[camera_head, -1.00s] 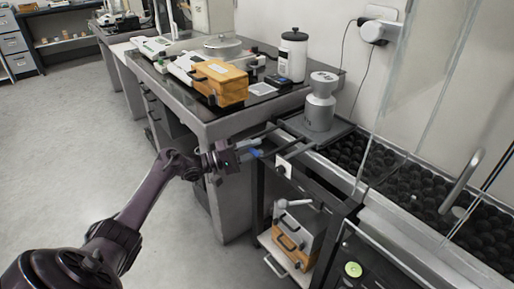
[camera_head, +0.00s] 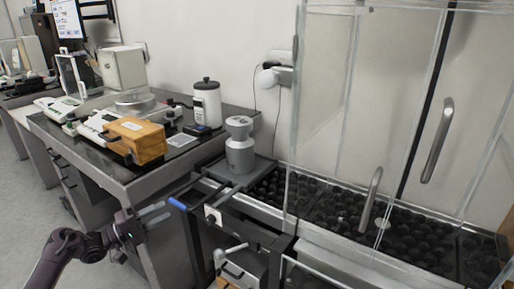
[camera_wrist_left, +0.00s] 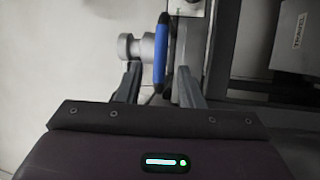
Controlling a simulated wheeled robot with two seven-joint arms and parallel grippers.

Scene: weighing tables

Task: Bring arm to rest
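My left gripper (camera_head: 156,213) is at the lower left of the head view, in front of the steel bench. Its two fingers are apart. A blue-gripped handle (camera_head: 177,203) is just beyond the fingertips. In the left wrist view the blue grip (camera_wrist_left: 160,58) shows between the open fingers (camera_wrist_left: 158,84), with gaps on both sides; I cannot tell how far beyond the tips it is. My right arm and gripper are in neither view.
A grey metal cylinder (camera_head: 239,150) stands on a plate beside the glass-fronted black bin (camera_head: 345,212). The table at left holds an orange wooden box (camera_head: 135,141), a white canister (camera_head: 207,105) and scales. Floor (camera_head: 22,200) is open at far left.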

